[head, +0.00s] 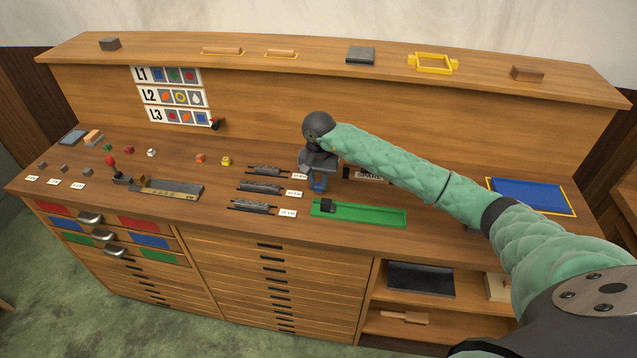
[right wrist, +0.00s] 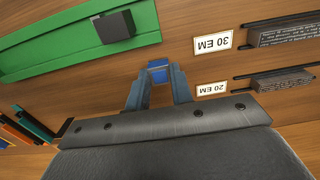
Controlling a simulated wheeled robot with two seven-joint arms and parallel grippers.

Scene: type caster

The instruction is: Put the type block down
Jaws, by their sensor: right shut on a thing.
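A small blue type block (right wrist: 157,73) shows between the fingertips of my right gripper (right wrist: 158,80) in the right wrist view. My right gripper is shut on the block. In the head view the right gripper (head: 319,185) points down over the desk, between the dark slug racks and the green tray; the block is mostly hidden there by the fingers. I cannot tell whether the block touches the wood. My left gripper is not in view.
A composing stick (head: 165,189) lies further left. A blue tray (head: 531,195) lies at the right.

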